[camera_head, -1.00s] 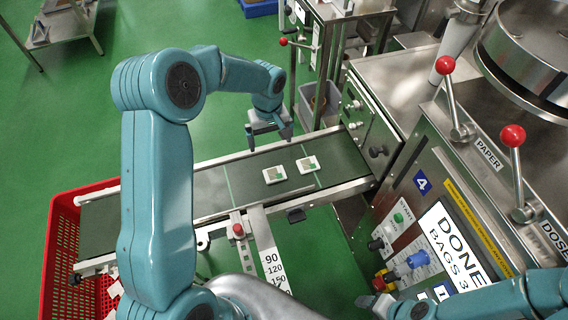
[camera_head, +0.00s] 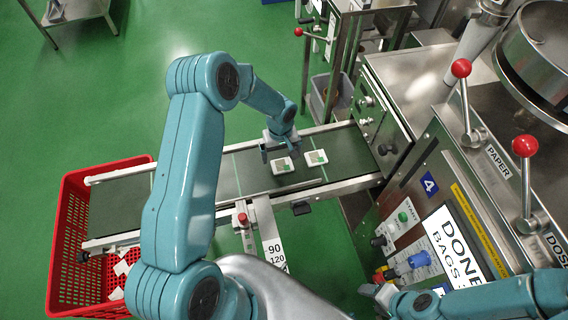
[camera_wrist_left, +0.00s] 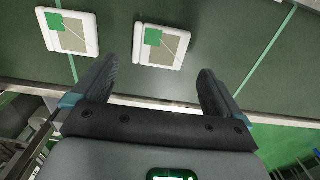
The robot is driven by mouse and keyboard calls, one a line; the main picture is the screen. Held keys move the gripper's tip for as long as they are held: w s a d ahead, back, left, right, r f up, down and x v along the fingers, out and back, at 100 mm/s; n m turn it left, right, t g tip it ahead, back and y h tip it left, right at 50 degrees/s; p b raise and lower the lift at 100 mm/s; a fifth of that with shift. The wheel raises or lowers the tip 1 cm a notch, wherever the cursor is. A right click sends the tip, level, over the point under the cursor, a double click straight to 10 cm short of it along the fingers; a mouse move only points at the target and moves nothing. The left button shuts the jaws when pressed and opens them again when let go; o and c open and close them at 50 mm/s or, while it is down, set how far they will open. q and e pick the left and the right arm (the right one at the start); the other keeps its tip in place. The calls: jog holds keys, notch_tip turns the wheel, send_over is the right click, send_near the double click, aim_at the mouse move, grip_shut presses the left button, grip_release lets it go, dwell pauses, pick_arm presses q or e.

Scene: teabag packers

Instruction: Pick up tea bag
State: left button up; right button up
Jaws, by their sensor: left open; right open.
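Two tea bags lie flat on the dark green conveyor belt (camera_head: 220,178). Each is a white square with a green and beige patch. The left tea bag (camera_head: 283,165) is close to my left gripper (camera_head: 280,150); the right tea bag (camera_head: 316,158) lies nearer the machine. In the left wrist view, one tea bag (camera_wrist_left: 163,47) is ahead of the gap between the open, empty fingers of my left gripper (camera_wrist_left: 157,88). The other tea bag (camera_wrist_left: 70,32) is off to the left there. My right gripper (camera_head: 380,294) is low, beside the machine's control panel.
A red crate (camera_head: 68,215) with several white bags stands at the belt's left end. The steel machine (camera_head: 410,95) with red-knobbed levers fills the right side. A small red button (camera_head: 242,218) is at the belt's front edge.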

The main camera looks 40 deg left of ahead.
aim_at(282, 162)
pick_arm(q)
jog(key=shift+f, duration=1.9)
jog(key=shift+d+r, duration=0.1)
jog(key=shift+r, duration=0.05)
jog(key=c, duration=1.1)
